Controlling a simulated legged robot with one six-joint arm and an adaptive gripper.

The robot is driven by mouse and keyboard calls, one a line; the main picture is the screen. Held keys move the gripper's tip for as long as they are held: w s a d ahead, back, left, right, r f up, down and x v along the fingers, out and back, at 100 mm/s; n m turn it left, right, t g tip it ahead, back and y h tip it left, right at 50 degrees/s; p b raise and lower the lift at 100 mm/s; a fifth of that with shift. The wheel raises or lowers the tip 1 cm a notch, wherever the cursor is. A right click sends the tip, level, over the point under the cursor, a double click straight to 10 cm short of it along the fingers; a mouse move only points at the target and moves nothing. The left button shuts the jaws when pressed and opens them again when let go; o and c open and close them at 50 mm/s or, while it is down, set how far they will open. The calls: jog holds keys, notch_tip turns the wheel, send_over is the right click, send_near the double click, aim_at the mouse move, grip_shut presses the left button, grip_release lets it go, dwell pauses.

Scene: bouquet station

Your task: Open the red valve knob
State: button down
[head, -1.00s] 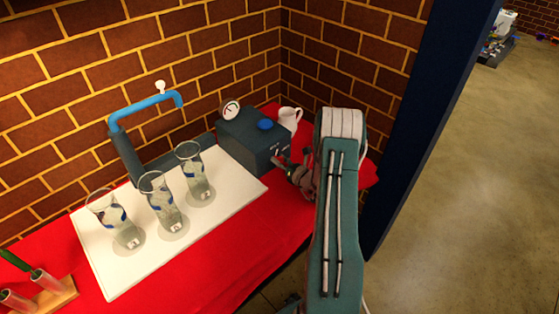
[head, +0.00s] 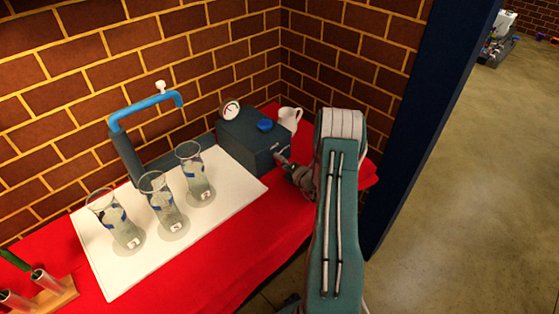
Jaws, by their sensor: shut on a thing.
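A dark grey box (head: 245,145) stands at the back right of the red-covered table, with a round gauge (head: 231,110) and a blue knob (head: 265,125) on top. My gripper (head: 283,161) is at the box's front right face, low down, with its fingers shut against that spot. No red knob shows clearly; the fingers cover the place where they grip, and the red valve knob appears to be hidden between them. A blue pipe spout (head: 145,108) rises to the left of the box.
Three clear glasses (head: 165,205) with blue marks stand on a white board (head: 115,275) left of the box. A white pitcher (head: 290,118) stands behind the box. A wooden rack (head: 55,298) holds tubes at the lower left. Brick walls close off the back.

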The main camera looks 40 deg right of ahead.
jog(key=shift+d+m, duration=0.1)
jog(key=shift+m, duration=1.5)
jog(key=shift+f, duration=0.1)
jog(key=shift+c, duration=1.5)
grip_release()
jog(key=shift+d, duration=0.15)
jog(key=shift+s, duration=0.1)
jog(key=shift+s, duration=0.35)
jog(key=s, duration=0.7)
jog(key=s+d, duration=0.1)
jog(key=s, duration=0.3)
jog(key=shift+f, duration=0.1)
